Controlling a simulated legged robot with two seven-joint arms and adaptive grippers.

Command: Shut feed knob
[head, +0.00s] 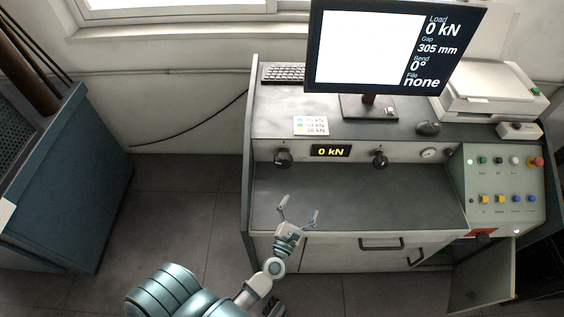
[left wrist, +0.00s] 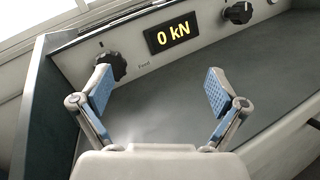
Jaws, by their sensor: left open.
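The feed knob is the black left knob (head: 283,158) on the console's front panel, left of the yellow "0 kN" display (head: 331,151). The knob's exact setting is too small to read.
A second black knob (head: 380,159) is right of the display. A monitor (head: 370,48), keyboard (head: 284,74) and mouse (head: 428,128) stand on the upper shelf. A button panel (head: 503,182) is at right, above an open cabinet door (head: 483,277). The work surface (head: 390,195) is clear.

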